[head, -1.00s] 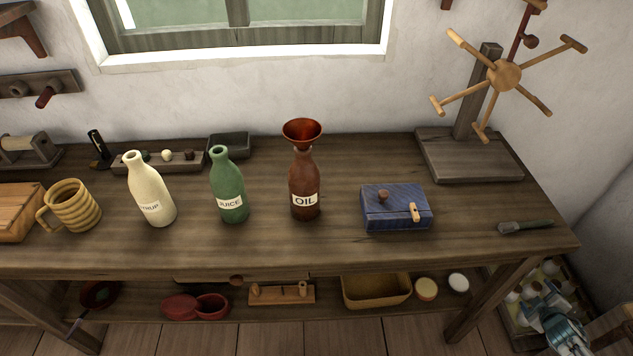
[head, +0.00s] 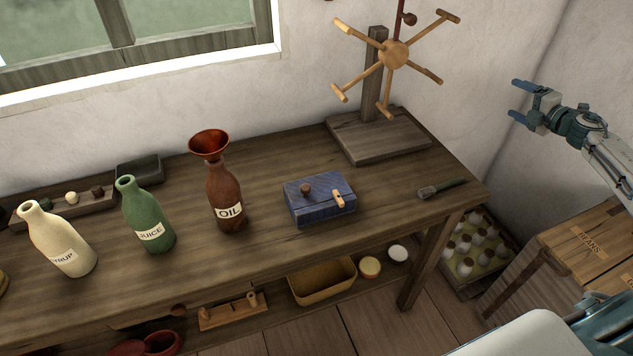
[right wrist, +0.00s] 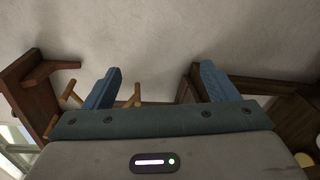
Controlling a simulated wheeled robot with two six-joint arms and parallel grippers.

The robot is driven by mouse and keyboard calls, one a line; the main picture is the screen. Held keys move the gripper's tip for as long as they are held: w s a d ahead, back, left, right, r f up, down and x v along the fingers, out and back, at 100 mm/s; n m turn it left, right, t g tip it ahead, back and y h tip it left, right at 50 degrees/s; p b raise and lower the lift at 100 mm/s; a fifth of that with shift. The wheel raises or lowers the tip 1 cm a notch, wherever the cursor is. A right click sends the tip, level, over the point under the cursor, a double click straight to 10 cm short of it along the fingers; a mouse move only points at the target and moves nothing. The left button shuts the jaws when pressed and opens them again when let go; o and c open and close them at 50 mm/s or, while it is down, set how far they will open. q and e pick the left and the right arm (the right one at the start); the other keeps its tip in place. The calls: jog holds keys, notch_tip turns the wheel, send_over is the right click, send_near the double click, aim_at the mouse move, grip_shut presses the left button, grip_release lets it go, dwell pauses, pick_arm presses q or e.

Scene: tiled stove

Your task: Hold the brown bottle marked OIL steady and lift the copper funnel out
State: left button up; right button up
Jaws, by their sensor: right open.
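The brown bottle marked OIL (head: 225,190) stands upright on the wooden table. The copper funnel (head: 209,144) sits in its mouth, with the wide cone up and its stem hidden in the neck. My right gripper (head: 518,101) is in the air at the right of the head view, open and empty, far from the bottle. Its two blue fingers (right wrist: 155,88) stand apart in the right wrist view, with nothing between them but wall and part of a wooden rack behind. My left gripper does not show in the head view.
A green JUICE bottle (head: 146,215) and a cream SYRUP bottle (head: 57,240) stand left of the OIL bottle. A blue box (head: 320,200) is to its right.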

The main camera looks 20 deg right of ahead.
notch_tip(320, 180, up, 3)
jog(key=w+a, duration=0.1)
jog(key=a, duration=0.1)
jog(key=n+g+y, duration=0.7)
jog(key=n+g, duration=0.1)
jog(key=n, duration=2)
send_near(244, 207)
jog(key=d, duration=0.3)
jog(key=d+f, duration=0.1)
jog(key=d, duration=0.2)
jog(key=w+d, duration=0.1)
jog(key=d, duration=0.2)
jog(key=shift+f, duration=0.3)
jog(key=w+a+g+y, duration=0.1)
jog(key=a, duration=0.1)
jog(key=w+a+g+y, duration=0.1)
jog(key=a+g, duration=0.1)
jog(key=a, duration=0.1)
jog(key=w+a+n+g+y, duration=0.1)
jog(key=a+y, duration=0.1)
jog(key=a, duration=0.1)
jog(key=shift+w+a+f, duration=0.1)
jog(key=shift+w+f, duration=0.2)
jog(key=shift+f, duration=0.05)
jog(key=shift+w+a+f+g, duration=0.1)
jog(key=shift+a+g, duration=0.3)
jog(key=shift+a, duration=0.1)
jog(key=shift+x, duration=4.65)
